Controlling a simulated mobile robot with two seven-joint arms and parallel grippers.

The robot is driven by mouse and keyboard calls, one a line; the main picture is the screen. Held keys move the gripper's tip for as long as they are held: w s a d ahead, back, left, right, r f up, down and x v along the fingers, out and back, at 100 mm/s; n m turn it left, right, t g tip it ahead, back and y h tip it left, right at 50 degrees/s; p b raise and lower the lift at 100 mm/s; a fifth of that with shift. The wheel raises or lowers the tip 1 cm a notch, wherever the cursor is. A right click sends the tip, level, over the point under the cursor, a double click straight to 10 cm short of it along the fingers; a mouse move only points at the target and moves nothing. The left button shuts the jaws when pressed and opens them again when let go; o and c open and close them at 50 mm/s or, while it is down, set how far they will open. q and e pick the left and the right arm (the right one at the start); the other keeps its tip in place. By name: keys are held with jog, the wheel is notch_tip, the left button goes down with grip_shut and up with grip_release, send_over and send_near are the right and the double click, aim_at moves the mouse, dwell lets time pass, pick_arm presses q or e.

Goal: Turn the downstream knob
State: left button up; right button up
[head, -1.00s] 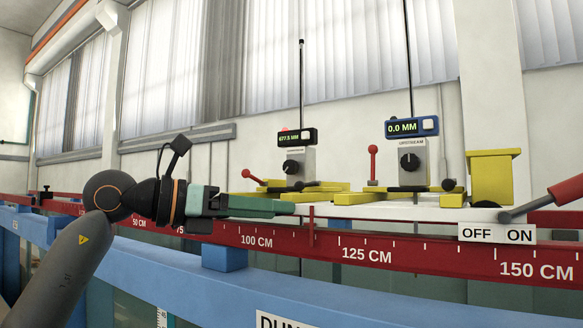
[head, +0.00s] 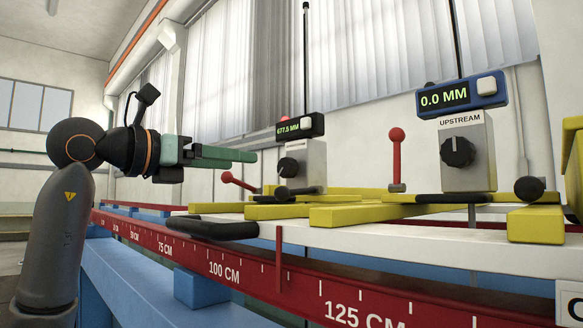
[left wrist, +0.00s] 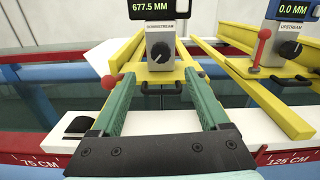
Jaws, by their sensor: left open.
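The downstream knob (left wrist: 161,53) is a black dial on a grey box labelled DOWNSTREAM, under a display (left wrist: 160,9) reading 677.5 MM. In the head view the same knob (head: 287,168) is on the farther box. My left gripper (left wrist: 150,72) is open, with green fingers pointing toward that box. In the left wrist view the knob shows between and beyond the fingertips, not touched. In the head view the left gripper (head: 256,157) is to the left of the box. My right gripper is not in view.
The upstream box (head: 467,155) with its own knob and 0.0 MM display stands to the right. Red ball-topped levers (head: 396,160) and yellow bars (head: 375,212) lie around the boxes. A red scale rail (head: 200,255) runs along the front. A black handle (head: 212,228) is below the gripper.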

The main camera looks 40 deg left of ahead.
aim_at(283, 166)
pick_arm(q)
jog(key=w, duration=0.3)
jog(key=w+p, duration=0.1)
jog(key=w, duration=0.3)
jog(key=w+d+p, duration=0.1)
jog(key=w, duration=0.2)
jog(key=shift+w+r, duration=0.1)
jog(key=shift+w, duration=0.6)
grip_shut()
jog(key=shift+m+p, duration=0.3)
jog(key=shift+p, duration=0.1)
